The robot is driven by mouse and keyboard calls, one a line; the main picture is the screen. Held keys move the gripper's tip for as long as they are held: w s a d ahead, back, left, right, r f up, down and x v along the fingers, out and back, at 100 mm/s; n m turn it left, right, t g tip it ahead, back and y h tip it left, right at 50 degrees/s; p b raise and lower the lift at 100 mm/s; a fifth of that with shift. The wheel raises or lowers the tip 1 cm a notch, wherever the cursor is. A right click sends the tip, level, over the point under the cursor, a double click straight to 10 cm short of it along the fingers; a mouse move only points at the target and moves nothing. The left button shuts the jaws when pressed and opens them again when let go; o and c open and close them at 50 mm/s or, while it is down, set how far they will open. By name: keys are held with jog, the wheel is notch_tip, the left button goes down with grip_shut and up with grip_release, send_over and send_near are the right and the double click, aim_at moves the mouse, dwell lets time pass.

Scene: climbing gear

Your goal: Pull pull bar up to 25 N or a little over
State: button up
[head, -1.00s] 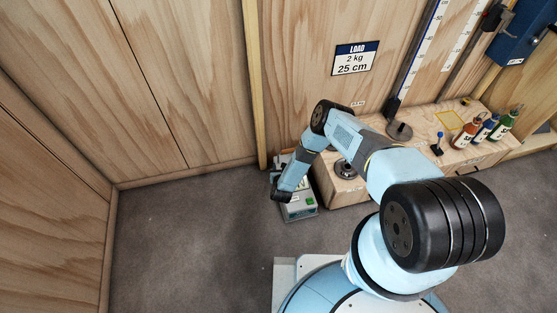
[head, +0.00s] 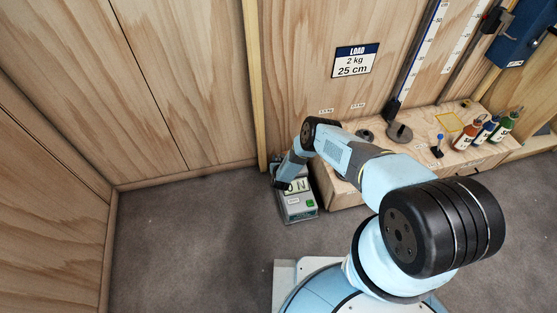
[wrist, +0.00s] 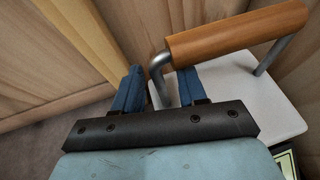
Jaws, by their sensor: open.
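The pull bar (wrist: 235,33) is an orange-brown wooden grip on bent grey metal legs, at the top right of the wrist view. My gripper (wrist: 160,72) is open, its two blue fingers apart. The bar's near leg and left grip end show in the gap between the fingers; I cannot tell whether they touch. The bar rises from a pale housing (wrist: 233,95). In the head view the grey force gauge (head: 298,206) stands on the floor, its display (head: 298,186) partly covered by my arm; a "0" and "N" seem to show. The bar and my fingertips are hidden there.
A load sign (head: 355,62) hangs on the wooden wall behind. The carpet (head: 190,235) to the left is clear.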

aim_at(279, 155)
jog(key=shift+c, duration=0.2)
grip_shut()
jog(key=shift+w+r, duration=0.1)
jog(key=shift+r, duration=1.7)
dwell(1.9)
jog(key=shift+o, duration=0.6)
grip_release()
jog(key=shift+w+r, duration=0.1)
jog(key=v, duration=1.4)
jog(key=shift+f, duration=0.3)
